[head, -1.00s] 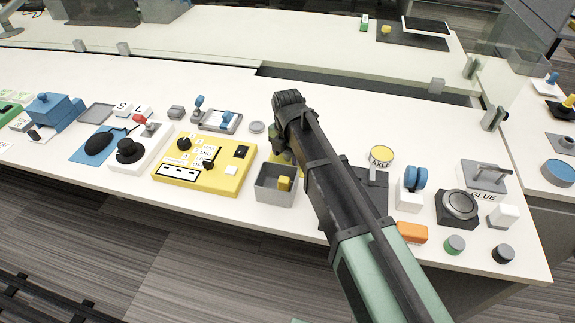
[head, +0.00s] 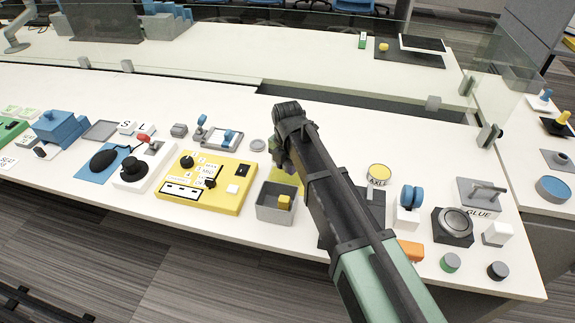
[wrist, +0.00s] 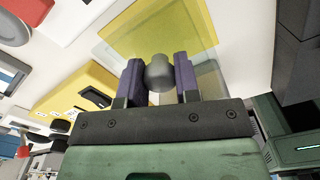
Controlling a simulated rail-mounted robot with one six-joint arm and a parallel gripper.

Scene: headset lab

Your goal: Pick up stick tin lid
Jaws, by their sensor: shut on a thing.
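In the wrist view my gripper (wrist: 159,80) has its two dark purple fingers closed on a rounded grey knob (wrist: 159,72). A flat yellow plate (wrist: 150,32) shows just beyond the knob, and I take the two together as the stick tin lid. Part of a yellow plate (head: 288,177) shows between box and gripper. My arm hides the rest.
A yellow control panel (head: 228,190) stands left of the grey box. A clear screen and gap run behind the bench.

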